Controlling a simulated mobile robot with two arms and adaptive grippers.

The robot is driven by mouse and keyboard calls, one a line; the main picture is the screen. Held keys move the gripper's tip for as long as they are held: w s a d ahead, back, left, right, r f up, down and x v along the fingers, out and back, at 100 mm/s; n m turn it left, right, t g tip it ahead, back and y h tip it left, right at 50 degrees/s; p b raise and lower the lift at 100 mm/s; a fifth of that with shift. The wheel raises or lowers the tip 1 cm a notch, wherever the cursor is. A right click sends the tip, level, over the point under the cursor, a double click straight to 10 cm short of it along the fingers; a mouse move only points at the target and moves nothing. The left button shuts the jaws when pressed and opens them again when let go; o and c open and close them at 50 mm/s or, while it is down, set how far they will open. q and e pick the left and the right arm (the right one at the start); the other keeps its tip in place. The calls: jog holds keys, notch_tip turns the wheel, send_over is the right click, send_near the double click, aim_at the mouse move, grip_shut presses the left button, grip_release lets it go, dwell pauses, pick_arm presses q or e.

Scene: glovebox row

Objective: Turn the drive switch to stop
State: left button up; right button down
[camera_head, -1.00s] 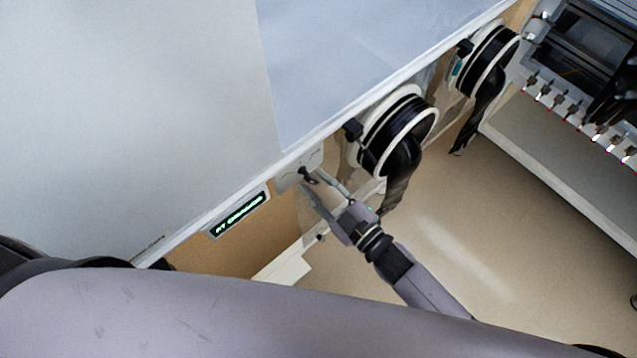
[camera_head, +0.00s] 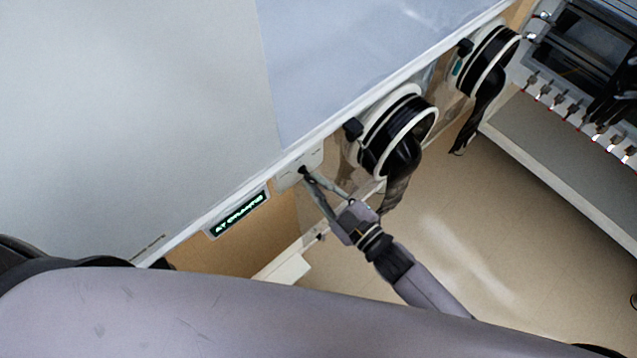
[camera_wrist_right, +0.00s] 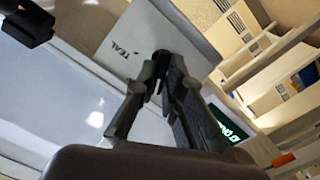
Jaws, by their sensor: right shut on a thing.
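The drive switch is a small dark knob (camera_wrist_right: 158,88) on a pale plate (camera_head: 291,178) on the front of the cabinet. The plate also shows in the right wrist view (camera_wrist_right: 105,42), with the word TEAL on it. My right gripper (camera_head: 306,174) reaches the plate from the lower right, its fingertips shut on the knob. In the right wrist view the fingertips (camera_wrist_right: 160,66) meet around the knob and hide most of it, so its exact setting cannot be read. My left gripper is not in view.
A lit display (camera_head: 238,213) sits left of the plate. Two round glove ports with black gloves, the nearer one (camera_head: 395,135) and the farther one (camera_head: 487,62), are right of it. A rack (camera_head: 590,75) stands at the upper right. The floor (camera_head: 480,225) is clear.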

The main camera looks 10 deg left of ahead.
jog(key=shift+m+p, duration=0.55)
jog(key=shift+m, duration=0.75)
jog(key=shift+m+p, duration=0.3)
jog(key=shift+m, duration=1.2)
jog(key=c, duration=1.7)
grip_release()
